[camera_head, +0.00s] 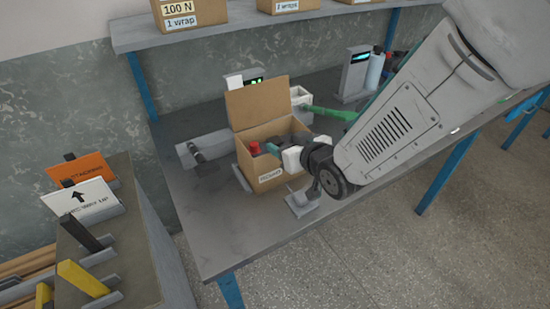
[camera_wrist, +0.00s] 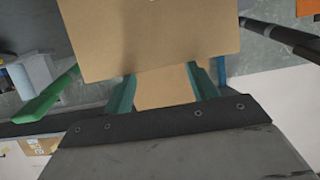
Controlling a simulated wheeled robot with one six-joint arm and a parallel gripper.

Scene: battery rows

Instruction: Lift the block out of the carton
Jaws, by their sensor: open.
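The open carton (camera_head: 262,172) stands on the grey workbench, its back flap (camera_head: 258,103) raised. The flap also fills the upper middle of the wrist view (camera_wrist: 150,40). A small red thing (camera_head: 255,148) shows inside the carton's left part; I cannot tell whether it is the block. My gripper (camera_head: 270,148) reaches over the carton's right side, with its teal fingers at the opening. In the wrist view my gripper (camera_wrist: 163,85) is open, with brown cardboard between and beyond the fingers. No block shows between them, and much of the carton's inside is hidden.
A green-handled item (camera_head: 328,113) lies behind the carton near a small white box (camera_head: 300,96). A grey device (camera_head: 355,75) stands farther right. A shelf (camera_head: 215,32) with boxes hangs above. The bench's front left is clear.

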